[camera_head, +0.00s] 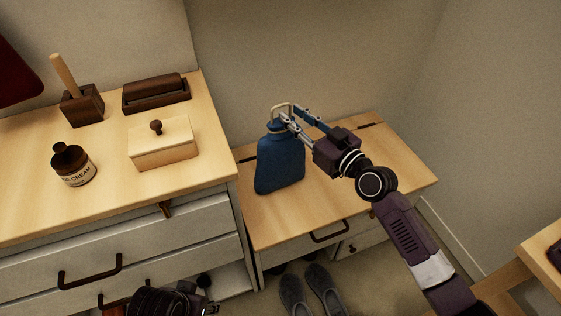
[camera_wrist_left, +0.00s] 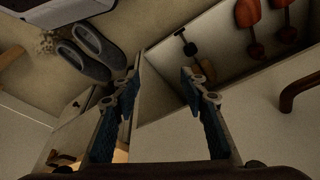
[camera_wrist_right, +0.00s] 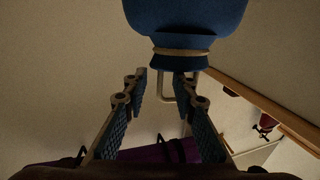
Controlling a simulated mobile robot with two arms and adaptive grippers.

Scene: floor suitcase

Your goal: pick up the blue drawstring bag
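The blue drawstring bag (camera_head: 281,163) stands upright on the low wooden cabinet, with a tan cord around its neck and a pale loop on top. My right gripper (camera_head: 291,112) is at the bag's neck and loop, with its fingers apart. In the right wrist view, the bag (camera_wrist_right: 185,18) lies just ahead of the fingertips, and the loop hangs between or just beyond the fingers of the gripper (camera_wrist_right: 160,85). I cannot tell if they touch. My left gripper (camera_wrist_left: 162,70) is open and empty, low in front of the drawers.
The low cabinet (camera_head: 385,180) has free top to the bag's right. The taller dresser (camera_head: 110,205) at left holds a brown jar (camera_head: 73,165), a lidded box (camera_head: 162,145), a dark tray (camera_head: 156,93) and a brush holder (camera_head: 82,104). Grey slippers (camera_head: 308,290) lie on the floor.

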